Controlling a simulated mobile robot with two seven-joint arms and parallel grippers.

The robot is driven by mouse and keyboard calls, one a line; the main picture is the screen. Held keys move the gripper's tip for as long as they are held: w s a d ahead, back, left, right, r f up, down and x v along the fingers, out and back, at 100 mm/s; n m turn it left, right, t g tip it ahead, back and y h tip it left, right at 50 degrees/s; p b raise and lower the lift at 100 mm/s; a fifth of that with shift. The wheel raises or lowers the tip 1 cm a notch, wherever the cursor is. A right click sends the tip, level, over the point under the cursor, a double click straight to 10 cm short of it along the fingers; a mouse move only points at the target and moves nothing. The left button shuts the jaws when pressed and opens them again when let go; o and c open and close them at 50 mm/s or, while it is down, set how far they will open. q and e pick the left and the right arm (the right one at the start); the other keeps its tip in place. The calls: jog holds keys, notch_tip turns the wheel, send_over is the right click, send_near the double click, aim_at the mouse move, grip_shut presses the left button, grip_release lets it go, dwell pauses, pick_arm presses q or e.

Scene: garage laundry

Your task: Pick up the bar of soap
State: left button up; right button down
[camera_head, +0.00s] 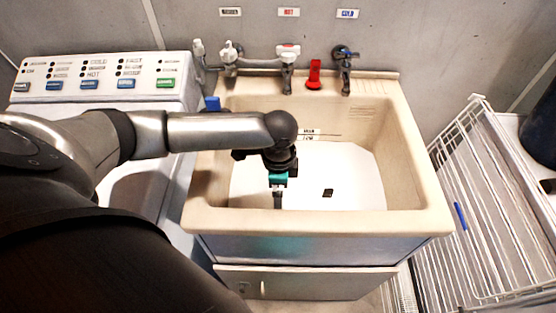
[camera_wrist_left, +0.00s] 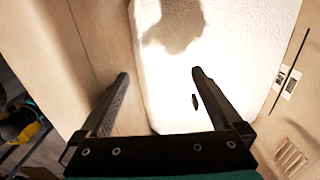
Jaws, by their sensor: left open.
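I cannot make out a clear bar of soap in either view. My left gripper (camera_head: 278,203) hangs down inside the beige sink (camera_head: 320,219), over the left part of its white bottom (camera_head: 370,175). In the left wrist view my left gripper (camera_wrist_left: 160,76) has its two fingers wide apart with nothing between them. The white bottom (camera_wrist_left: 235,45) and the gripper's shadow show beyond them. A small dark patch (camera_head: 328,193) lies on the sink bottom, right of the gripper; I cannot tell whether it is a drain. My right gripper is not in view.
The sink walls surround my left gripper. A small blue thing (camera_head: 212,103) is at the sink's back left corner. Taps (camera_head: 287,55) and a red thing (camera_head: 314,75) are along the back. A washer (camera_head: 100,80) stands left, a white wire rack (camera_head: 490,200) right.

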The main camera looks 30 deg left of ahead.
pick_arm(q)
notch_tip(320, 180, down, 11)
jog(key=b, duration=0.3)
jog(key=shift+r+b, duration=0.2)
jog(key=shift+b, duration=0.1)
jog(key=shift+w+d+f+b, duration=0.1)
jog(key=shift+f+b, duration=0.5)
jog(key=shift+f, duration=0.75)
jog(key=shift+w+f+b, duration=0.1)
jog(key=shift+f+b, duration=0.45)
jog(key=shift+f, duration=0.8)
jog(key=c, duration=1.2)
jog(key=shift+c, duration=0.2)
jog(key=shift+r, duration=0.2)
